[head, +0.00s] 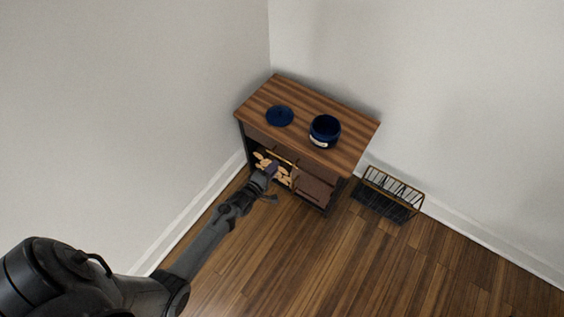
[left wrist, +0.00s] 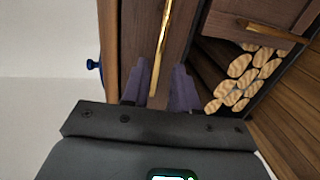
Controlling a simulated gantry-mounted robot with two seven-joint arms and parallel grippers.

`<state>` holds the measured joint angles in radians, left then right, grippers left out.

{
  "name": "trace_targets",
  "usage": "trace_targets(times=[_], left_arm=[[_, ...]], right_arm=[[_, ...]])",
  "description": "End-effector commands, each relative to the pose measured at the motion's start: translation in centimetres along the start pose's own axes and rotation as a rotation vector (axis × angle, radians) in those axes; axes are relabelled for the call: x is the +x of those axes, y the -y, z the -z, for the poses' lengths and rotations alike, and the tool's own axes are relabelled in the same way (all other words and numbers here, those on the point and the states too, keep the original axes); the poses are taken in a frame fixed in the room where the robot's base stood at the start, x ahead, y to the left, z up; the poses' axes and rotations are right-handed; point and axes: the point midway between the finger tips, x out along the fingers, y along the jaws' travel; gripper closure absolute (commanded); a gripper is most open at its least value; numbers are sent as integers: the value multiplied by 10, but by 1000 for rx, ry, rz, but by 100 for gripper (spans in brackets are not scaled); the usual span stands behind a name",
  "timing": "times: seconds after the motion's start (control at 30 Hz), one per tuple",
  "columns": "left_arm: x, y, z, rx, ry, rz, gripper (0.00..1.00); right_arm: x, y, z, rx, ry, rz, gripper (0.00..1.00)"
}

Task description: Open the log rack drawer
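The wooden cabinet (head: 350,140) stands in the corner. Its upper drawer front (head: 256,136) has a long gold bar handle (head: 285,158); the handle also shows in the left wrist view (left wrist: 166,45). Cut logs (head: 262,160) fill the open compartment below; they also show in the left wrist view (left wrist: 241,76). My left gripper (head: 269,168) is at the cabinet front. In the left wrist view its fingers (left wrist: 158,82) are apart, with the gold handle running between them. I cannot tell whether they touch it. My right gripper is not in view.
A dark blue pot (head: 325,131) and a blue lid (head: 280,116) rest on the cabinet top. A second gold handle (left wrist: 272,28) is beside the logs. A wire rack (head: 389,195) stands right of the cabinet. The wooden floor (head: 330,265) in front is clear.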

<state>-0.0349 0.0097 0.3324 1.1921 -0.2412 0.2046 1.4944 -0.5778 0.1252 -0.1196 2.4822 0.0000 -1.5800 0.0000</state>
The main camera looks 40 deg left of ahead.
Motion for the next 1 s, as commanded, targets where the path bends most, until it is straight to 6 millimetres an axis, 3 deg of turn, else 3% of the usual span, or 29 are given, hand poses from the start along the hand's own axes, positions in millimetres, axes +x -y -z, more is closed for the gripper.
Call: trace_targets(times=[0.03, 0.2, 0.4, 0.83, 0.87, 1.0], left_arm=[[12, 3, 0, 1, 0, -4, 71], [37, 3, 0, 1, 0, -3, 71], [57, 2, 0, 0, 0, 0, 71], [64, 0, 0, 0, -1, 0, 71], [64, 0, 0, 0, -1, 0, 73], [64, 0, 0, 0, -1, 0, 94]], right_arm=[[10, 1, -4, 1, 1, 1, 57], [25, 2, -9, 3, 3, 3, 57], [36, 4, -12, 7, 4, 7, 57], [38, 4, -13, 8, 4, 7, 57], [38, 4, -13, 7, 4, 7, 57], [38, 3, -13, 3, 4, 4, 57]])
